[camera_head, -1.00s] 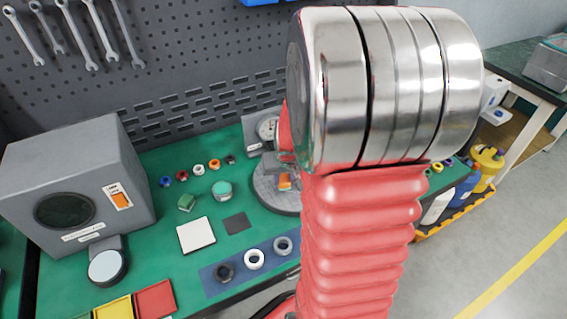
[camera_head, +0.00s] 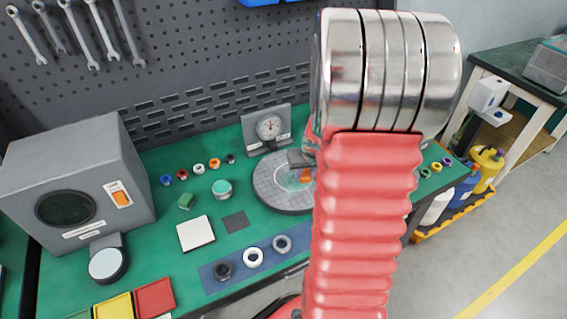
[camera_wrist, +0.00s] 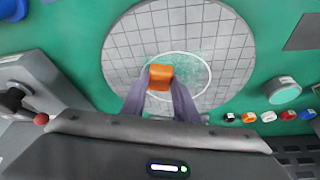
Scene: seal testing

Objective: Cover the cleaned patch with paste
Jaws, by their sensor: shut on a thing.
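My gripper (camera_wrist: 161,88) is shut on a small orange block (camera_wrist: 160,72), which is over the round grey gridded plate (camera_wrist: 122,52) in the wrist view. A white ring marks the patch (camera_wrist: 192,70) on the plate. Speckled teal-green colour shows inside the ring, mostly right of and above the block; the fingers hide its lower part. I cannot tell whether the block touches the surface. In the head view my red arm hides the plate's right side; its left rim (camera_head: 262,192) shows. An open tub of teal stuff (camera_head: 222,188) stands left of the plate.
A dial gauge (camera_head: 269,128) stands behind the plate. Several small coloured rings (camera_head: 199,168) line the back. A blue mat (camera_head: 240,268) with rings lies in front.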

